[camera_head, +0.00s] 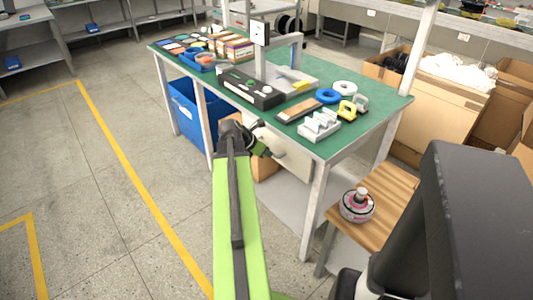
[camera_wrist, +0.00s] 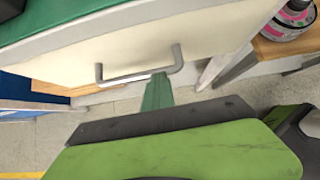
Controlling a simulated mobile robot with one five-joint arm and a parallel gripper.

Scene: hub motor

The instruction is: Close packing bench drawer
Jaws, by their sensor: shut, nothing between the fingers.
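The packing bench (camera_head: 232,84) has a green top and pale legs. Its cream drawer front (camera_head: 288,158) shows below the near edge of the top; I cannot tell how far out it stands. In the wrist view the drawer front (camera_wrist: 150,45) fills the upper part, with a grey bar handle (camera_wrist: 138,76) along its lower part. My gripper (camera_head: 264,150) is at the drawer front in the head view, partly hidden by my arm. In the wrist view its green fingers (camera_wrist: 157,92) are together, with the tips at the handle's right half; contact is unclear.
A wooden stool (camera_head: 382,196) with a round pink-and-grey pot (camera_head: 357,205) stands right of the bench. A blue bin (camera_head: 190,110) is under the bench's left part. Cardboard boxes (camera_head: 445,105) stand behind at the right. Open floor lies left, with yellow lines.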

